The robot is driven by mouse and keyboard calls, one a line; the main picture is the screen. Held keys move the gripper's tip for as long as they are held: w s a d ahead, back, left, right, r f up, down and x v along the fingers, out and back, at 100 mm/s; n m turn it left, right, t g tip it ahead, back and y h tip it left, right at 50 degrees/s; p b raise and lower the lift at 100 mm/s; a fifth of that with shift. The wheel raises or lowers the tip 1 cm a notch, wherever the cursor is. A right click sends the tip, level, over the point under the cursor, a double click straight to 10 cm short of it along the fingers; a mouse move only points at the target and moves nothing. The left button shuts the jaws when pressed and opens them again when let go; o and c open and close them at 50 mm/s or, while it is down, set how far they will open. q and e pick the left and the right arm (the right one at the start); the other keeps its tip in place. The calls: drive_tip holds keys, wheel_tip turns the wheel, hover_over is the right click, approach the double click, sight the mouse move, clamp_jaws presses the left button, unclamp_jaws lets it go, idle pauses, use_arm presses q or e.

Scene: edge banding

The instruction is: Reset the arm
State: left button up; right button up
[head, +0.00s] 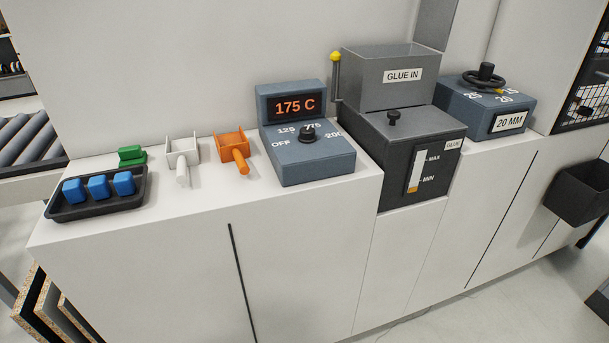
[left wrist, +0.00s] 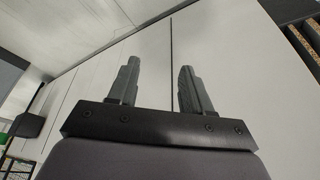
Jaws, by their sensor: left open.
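My left gripper (left wrist: 156,88) shows in the left wrist view with its two dark fingers apart and nothing between them. It faces the white cabinet front, where a dark vertical slot (left wrist: 171,50) shows beyond the fingers. The gripper is clear of every object in that view. Neither of my arms shows in the head view, and my right gripper is in no view.
A dark bin (head: 578,195) hangs right.

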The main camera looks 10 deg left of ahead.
use_arm(q)
drive_tip(key=w+d+f+t+h, duration=0.1)
drive_tip(key=w+d+f+t, duration=0.1)
drive_tip(key=w+f+t, duration=0.4)
wheel_tip(320, 180, down, 3)
drive_tip(key=shift+d+r+m+h, duration=0.1)
drive_tip(key=shift+d+m+h, duration=0.2)
drive_tip(key=shift+h, duration=0.1)
drive_tip(key=shift+t, duration=0.3)
drive_tip(key=shift+c, duration=0.6)
